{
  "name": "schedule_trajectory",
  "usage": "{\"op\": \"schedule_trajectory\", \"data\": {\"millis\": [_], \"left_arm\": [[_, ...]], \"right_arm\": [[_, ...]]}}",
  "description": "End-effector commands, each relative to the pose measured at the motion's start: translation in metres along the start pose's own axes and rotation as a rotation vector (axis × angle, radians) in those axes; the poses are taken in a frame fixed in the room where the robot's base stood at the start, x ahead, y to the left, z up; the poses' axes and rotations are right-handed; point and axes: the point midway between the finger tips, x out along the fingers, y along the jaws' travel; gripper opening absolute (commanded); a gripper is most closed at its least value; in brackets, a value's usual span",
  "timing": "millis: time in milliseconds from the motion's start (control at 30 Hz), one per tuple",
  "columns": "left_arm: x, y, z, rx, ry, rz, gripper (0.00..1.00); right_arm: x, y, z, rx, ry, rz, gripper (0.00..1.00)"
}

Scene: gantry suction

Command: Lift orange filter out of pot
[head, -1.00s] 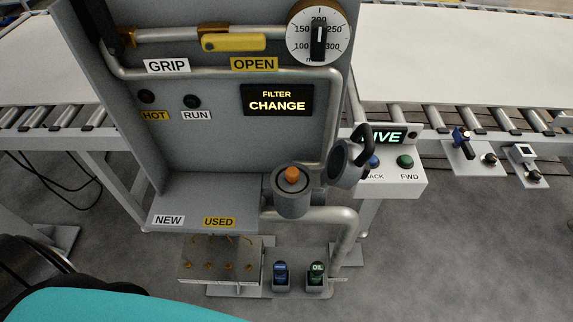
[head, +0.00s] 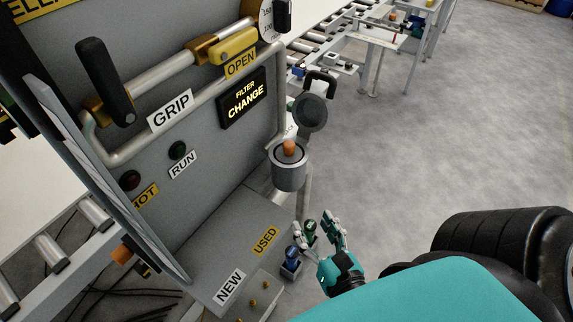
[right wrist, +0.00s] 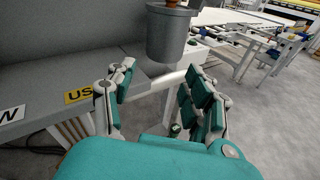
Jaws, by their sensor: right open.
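The orange filter (head: 289,147) stands in the grey pot (head: 288,172), with only its top showing above the rim. The pot's round lid (head: 310,113) with a black handle is swung open behind it. My right gripper (head: 322,220) is open and empty, in front of and below the pot. In the right wrist view, the pot (right wrist: 171,38) is ahead, above and between the open fingers (right wrist: 160,90), not touched. My left gripper is not in view.
The panel shelf has a NEW label (head: 229,287) and a yellow USED label (head: 265,240). Open grey floor (head: 440,130) lies right.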

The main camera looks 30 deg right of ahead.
Motion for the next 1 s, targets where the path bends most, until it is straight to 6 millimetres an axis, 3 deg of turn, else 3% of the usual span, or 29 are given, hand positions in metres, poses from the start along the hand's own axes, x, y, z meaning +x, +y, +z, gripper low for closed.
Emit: {"op": "schedule_trajectory", "data": {"millis": [33,100,200,400,767,1000], "left_arm": [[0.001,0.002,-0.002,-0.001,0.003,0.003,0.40],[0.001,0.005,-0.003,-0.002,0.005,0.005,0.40],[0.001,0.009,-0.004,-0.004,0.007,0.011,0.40],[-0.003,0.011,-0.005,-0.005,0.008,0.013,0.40],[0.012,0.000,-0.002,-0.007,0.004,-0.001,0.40],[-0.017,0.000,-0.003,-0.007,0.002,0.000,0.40]], "right_arm": [[-0.004,0.002,0.025,-0.063,-0.050,0.003,0.53],[-0.008,0.005,0.049,-0.129,-0.100,0.003,0.53],[-0.008,0.006,0.068,-0.181,-0.139,-0.001,0.53],[0.016,0.007,0.078,-0.188,-0.152,-0.005,0.53],[0.039,0.007,0.078,-0.184,-0.150,-0.001,0.53],[0.082,0.010,0.091,-0.190,-0.149,0.002,0.53]]}}
